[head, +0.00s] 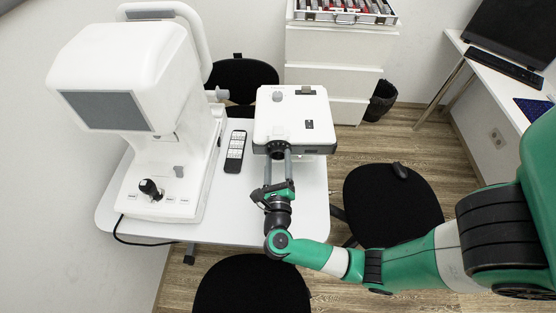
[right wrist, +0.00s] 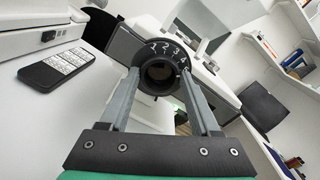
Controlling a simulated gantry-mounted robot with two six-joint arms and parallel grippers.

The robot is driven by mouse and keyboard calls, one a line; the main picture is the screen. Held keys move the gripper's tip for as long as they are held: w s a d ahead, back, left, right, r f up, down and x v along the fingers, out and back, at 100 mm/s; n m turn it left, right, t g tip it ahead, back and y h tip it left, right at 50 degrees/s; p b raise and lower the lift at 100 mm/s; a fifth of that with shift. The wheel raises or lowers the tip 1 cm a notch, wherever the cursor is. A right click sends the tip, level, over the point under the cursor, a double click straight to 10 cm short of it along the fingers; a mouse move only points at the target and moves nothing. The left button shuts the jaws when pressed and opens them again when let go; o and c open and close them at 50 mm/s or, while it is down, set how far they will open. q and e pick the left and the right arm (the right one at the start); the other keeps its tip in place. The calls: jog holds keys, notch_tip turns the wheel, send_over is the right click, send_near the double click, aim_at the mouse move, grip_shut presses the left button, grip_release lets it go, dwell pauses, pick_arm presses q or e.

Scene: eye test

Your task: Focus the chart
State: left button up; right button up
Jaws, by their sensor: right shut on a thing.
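The white chart projector (head: 292,118) stands on the white table (head: 312,200), right of the middle of its top. A black focus ring with white numbers (right wrist: 175,50) surrounds its lens on the front. The ring also shows small in the head view (head: 277,149). My right gripper (head: 278,156) reaches it from the front, and its two grey fingers are shut on the ring, one on each side, in the right wrist view (right wrist: 160,76). I see no projected chart in either view. My left gripper is not in view.
A large white eye-testing instrument (head: 150,75) with a joystick fills the table's left. A black remote (head: 235,152) lies between it and the projector. Black chairs stand right (head: 393,205) and in front (head: 252,285). A drawer cabinet (head: 330,50) stands behind.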

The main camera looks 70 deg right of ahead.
jog(key=n+p, duration=0.3)
jog(key=shift+r, duration=0.25)
jog(key=n+p, duration=0.3)
jog(key=shift+n, duration=0.4)
jog(key=n+p, duration=0.2)
jog(key=n, duration=0.1)
jog(key=shift+f+n+p, duration=0.1)
jog(key=shift+n+p, duration=0.2)
jog(key=shift+p, duration=0.05)
jog(key=shift+f+n+p, duration=0.15)
jog(key=shift+n+p, duration=0.8)
jog(key=shift+n, duration=0.95)
jog(key=o, duration=1.4)
jog(key=shift+a+f, duration=0.1)
